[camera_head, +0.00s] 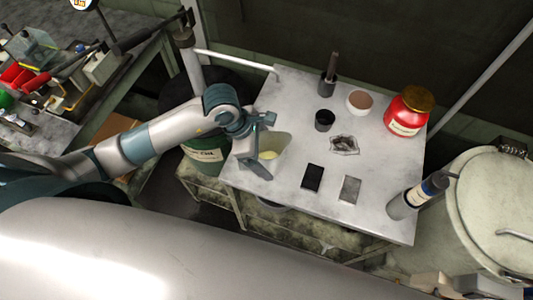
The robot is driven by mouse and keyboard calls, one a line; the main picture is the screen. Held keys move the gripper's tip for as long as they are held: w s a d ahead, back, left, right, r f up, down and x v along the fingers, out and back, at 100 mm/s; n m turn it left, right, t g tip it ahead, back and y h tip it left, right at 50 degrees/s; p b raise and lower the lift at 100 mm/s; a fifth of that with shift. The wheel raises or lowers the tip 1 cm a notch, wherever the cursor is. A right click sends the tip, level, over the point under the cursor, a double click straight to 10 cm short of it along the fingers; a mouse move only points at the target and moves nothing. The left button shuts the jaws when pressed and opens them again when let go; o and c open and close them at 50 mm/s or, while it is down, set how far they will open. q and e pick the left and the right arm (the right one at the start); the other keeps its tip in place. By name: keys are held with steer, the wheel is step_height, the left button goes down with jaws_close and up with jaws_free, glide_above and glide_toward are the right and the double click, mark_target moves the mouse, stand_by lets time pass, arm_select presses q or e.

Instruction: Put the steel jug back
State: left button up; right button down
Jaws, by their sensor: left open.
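The steel jug (277,144) is a grey, wide-mouthed vessel at the left end of the metal table, with something pale yellow showing inside it. My left arm reaches in from the left, and my left gripper (262,121) is at the jug's upper left side. The gripper is open; the wrist hides part of the jug's left side. I cannot tell whether the fingers touch the jug or whether it stands fully on the table top. My right gripper is not in view.
The table (230,173) also holds a black cup (324,121), a pinkish bowl (360,102), a dark holder with a rod (328,82), a red jar (407,112), two flat plates, a crumpled dark piece (344,145) and a grey cylinder (405,204). A large drum (485,200) stands right.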

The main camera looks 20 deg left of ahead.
arm_select(q)
steer(key=b+v, duration=0.3)
steer(key=v, duration=0.8)
steer(key=shift+r, duration=0.2)
